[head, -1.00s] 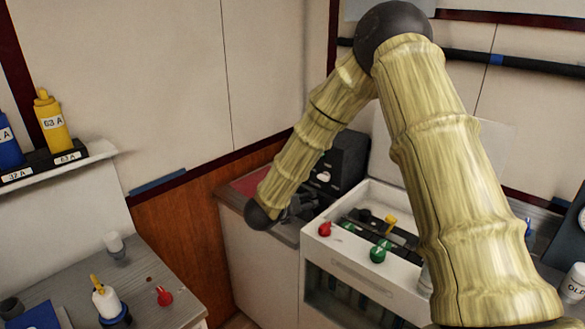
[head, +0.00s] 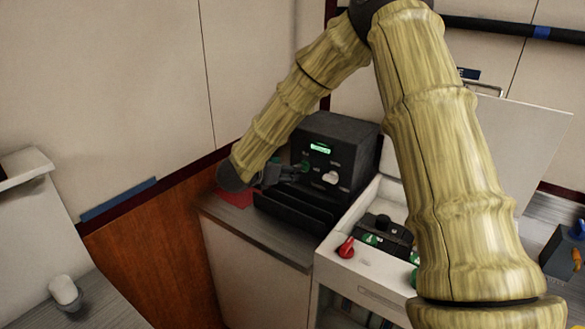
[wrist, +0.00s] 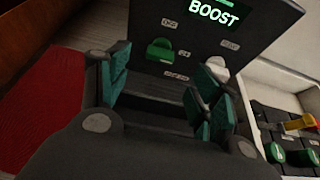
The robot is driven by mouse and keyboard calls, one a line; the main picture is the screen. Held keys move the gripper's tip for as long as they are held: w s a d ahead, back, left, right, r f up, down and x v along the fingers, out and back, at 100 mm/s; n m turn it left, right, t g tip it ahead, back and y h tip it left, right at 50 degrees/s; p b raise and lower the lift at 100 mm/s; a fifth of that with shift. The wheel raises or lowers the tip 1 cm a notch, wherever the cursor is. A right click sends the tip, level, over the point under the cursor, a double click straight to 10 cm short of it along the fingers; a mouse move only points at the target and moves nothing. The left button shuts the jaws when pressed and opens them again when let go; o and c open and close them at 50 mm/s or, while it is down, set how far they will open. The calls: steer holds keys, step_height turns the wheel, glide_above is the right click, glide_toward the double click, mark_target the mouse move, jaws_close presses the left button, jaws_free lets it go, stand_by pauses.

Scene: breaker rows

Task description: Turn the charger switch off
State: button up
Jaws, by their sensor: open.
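The charger (head: 342,140) is a dark box with a lit green display (head: 320,148). In the wrist view the display (wrist: 222,14) reads BOOST. Below it on the front face are a green switch knob (wrist: 160,50) and a white knob (wrist: 216,67), with small labels too blurred to read surely. My gripper (wrist: 163,90) is open and empty, its teal-padded fingers spread in front of the face, with the green knob beyond the gap. In the head view my gripper (head: 283,174) is just left of the charger's front; contact with a knob cannot be seen.
A black tray or ledge (head: 290,211) lies in front of the charger. A red mat (wrist: 42,98) is to the left. A white panel box with a red knob (head: 346,247) and green knobs stands right. My arm hides part of it.

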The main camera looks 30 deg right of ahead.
mark_target(304, 166)
steer(key=x, duration=0.2)
steer(key=p+x, duration=0.1)
steer(key=x, duration=0.4)
steer(key=shift+s+d+p, duration=0.2)
steer(key=shift+d+p, duration=0.2)
steer(key=shift+d, duration=0.15)
steer(key=shift+w+f, duration=0.25)
steer(key=shift+w, duration=0.1)
steer(key=shift+w+f, duration=0.2)
steer(key=shift+c, duration=0.8)
steer(key=shift+s+r, duration=0.25)
steer(key=c, duration=0.7)
steer(key=shift+c, duration=0.8)
